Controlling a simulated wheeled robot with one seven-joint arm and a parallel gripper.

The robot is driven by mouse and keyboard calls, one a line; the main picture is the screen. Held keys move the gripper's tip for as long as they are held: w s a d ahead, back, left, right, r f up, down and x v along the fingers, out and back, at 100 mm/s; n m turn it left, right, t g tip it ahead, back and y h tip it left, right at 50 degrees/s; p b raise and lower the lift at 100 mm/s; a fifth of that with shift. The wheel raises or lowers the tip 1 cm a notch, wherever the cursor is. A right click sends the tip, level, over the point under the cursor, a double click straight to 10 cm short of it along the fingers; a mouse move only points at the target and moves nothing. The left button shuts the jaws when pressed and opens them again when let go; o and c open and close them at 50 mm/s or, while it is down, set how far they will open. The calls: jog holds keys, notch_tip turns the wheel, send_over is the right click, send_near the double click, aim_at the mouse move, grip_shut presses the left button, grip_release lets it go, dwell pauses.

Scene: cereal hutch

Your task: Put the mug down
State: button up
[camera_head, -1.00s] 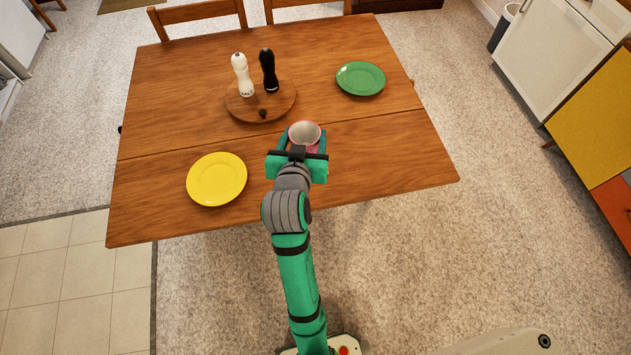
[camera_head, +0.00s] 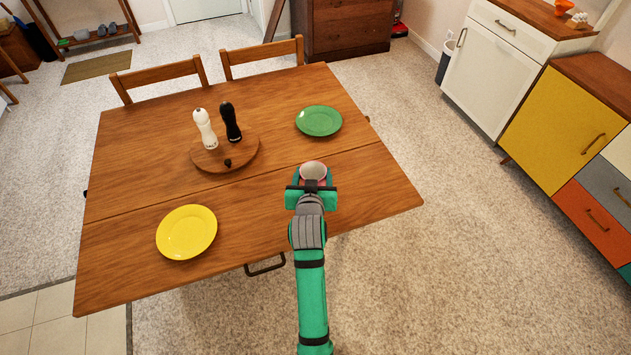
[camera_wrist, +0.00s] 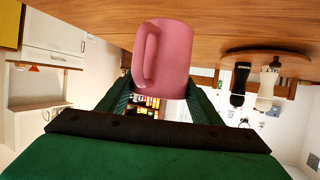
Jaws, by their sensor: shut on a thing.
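The pink mug (camera_head: 313,171) is between the fingers of my gripper (camera_head: 313,181), over the near right part of the wooden table (camera_head: 270,219). In the head view its open top shows, pale inside, and my gripper hides most of its body. In the wrist view the mug (camera_wrist: 168,60) fills the upper middle, with its handle facing the camera, to the left. My gripper (camera_wrist: 160,95) is shut on it from both sides. The picture there is upside down, with the tabletop (camera_wrist: 90,12) along the top. I cannot tell whether the mug's base touches the tabletop.
A green plate (camera_head: 319,121) lies beyond the mug, and a yellow plate (camera_head: 187,232) lies to the left. A round wooden board (camera_head: 240,157) holds a white mill (camera_head: 205,129) and a black mill (camera_head: 230,122). Bare tabletop surrounds the mug.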

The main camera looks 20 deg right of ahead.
aim_at(317, 178)
jog(key=shift+w+d+f, duration=0.35)
jog(key=shift+w+f, duration=0.05)
jog(key=shift+f, duration=0.2)
jog(key=shift+w+d+f, duration=0.35)
jog(key=shift+w+f, duration=0.05)
jog(key=shift+f, duration=0.15)
notch_tip(317, 178, down, 3)
jog(key=shift+w+d+f, duration=0.1)
jog(key=shift+w, duration=0.05)
jog(key=shift+d, duration=0.15)
jog(key=shift+a, duration=0.3)
jog(key=o, duration=1.3)
jog(key=shift+f, duration=0.15)
jog(key=shift+s+d, duration=0.1)
jog(key=shift+s, duration=0.1)
